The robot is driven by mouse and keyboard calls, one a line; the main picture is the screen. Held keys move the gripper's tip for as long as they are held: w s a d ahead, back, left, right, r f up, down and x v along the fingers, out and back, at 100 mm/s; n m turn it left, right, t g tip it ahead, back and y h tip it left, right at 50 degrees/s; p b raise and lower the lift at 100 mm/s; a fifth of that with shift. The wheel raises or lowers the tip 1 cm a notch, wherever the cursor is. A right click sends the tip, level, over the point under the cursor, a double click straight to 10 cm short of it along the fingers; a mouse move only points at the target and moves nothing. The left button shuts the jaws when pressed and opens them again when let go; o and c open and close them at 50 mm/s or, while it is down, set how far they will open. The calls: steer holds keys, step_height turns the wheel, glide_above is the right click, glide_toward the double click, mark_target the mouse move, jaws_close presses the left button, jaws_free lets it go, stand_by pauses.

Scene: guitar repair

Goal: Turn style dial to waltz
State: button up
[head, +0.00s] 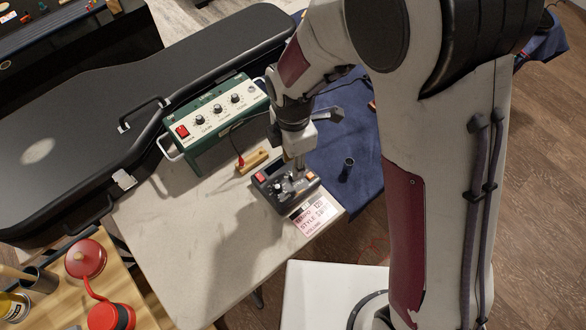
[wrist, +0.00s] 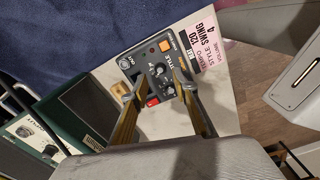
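A small dark control box (head: 268,193) lies on the pale table near its front right corner. In the wrist view, the box (wrist: 151,62) shows several black knobs, a red button and an orange button. A black dial (wrist: 159,70) beside the printed word STYLE sits between my fingers. A pink and white panel (wrist: 197,40) at the box's end reads tempo 120 and style swing. My gripper (wrist: 156,86) is open, its two fingers apart on either side of the knobs. In the head view, my gripper (head: 299,168) points down over the box; contact with a knob cannot be told.
A green amplifier-like unit (head: 213,115) stands behind the box. A small wooden-looking block (head: 252,161) lies between them. A dark cylinder (head: 347,169) stands on blue cloth (head: 340,140) to the right. A black guitar case (head: 75,130) fills the left. The table's front left is clear.

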steer(key=shift+f, duration=2.2)
steer(key=shift+c, duration=0.5)
jaws_close()
